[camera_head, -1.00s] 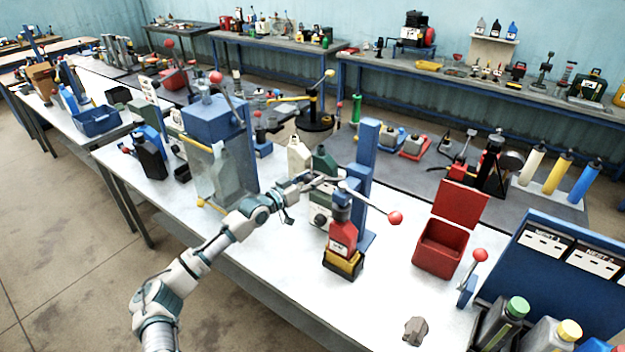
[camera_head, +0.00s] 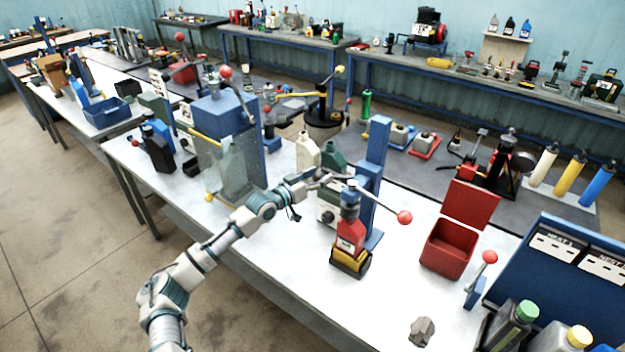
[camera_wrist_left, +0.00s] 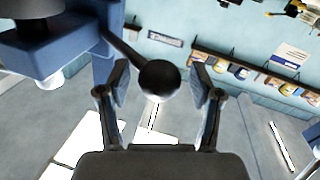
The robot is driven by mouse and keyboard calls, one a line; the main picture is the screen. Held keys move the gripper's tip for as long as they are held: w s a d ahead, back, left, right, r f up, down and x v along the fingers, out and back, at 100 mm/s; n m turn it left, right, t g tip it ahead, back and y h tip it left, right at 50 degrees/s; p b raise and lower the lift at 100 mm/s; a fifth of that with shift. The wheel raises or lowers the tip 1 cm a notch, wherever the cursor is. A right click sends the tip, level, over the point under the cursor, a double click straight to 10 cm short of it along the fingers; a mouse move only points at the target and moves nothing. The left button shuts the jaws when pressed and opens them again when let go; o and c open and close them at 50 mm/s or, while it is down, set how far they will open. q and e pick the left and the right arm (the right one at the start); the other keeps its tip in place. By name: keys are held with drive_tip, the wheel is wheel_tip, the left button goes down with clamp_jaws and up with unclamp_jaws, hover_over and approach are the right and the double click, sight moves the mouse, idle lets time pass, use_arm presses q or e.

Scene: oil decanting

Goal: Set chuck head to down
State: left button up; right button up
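The blue press (camera_head: 376,165) stands on the white bench, with a dark chuck head (camera_head: 349,200) on its column. The chuck head sits directly above a red bottle (camera_head: 350,238) in a yellow and black holder; contact between them is unclear. A lever runs from the head to a red ball (camera_head: 404,217) at right. My left gripper (camera_head: 325,182) is left of the press, near the head. In the left wrist view, a dark round knob (camera_wrist_left: 158,78) on a rod shows between the open fingers. It looks clear of both pads. My right gripper is not in view.
A blue machine with a clear guard (camera_head: 215,165) stands left of my arm. Pale and green bottles (camera_head: 307,152) stand behind my gripper. An open red box (camera_head: 449,248) is right of the press. A small grey part (camera_head: 422,330) lies in front, with bare bench around it.

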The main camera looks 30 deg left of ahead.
use_arm(q)
drive_tip(key=v, duration=1.2)
drive_tip(key=shift+a, duration=0.1)
idle(0.4)
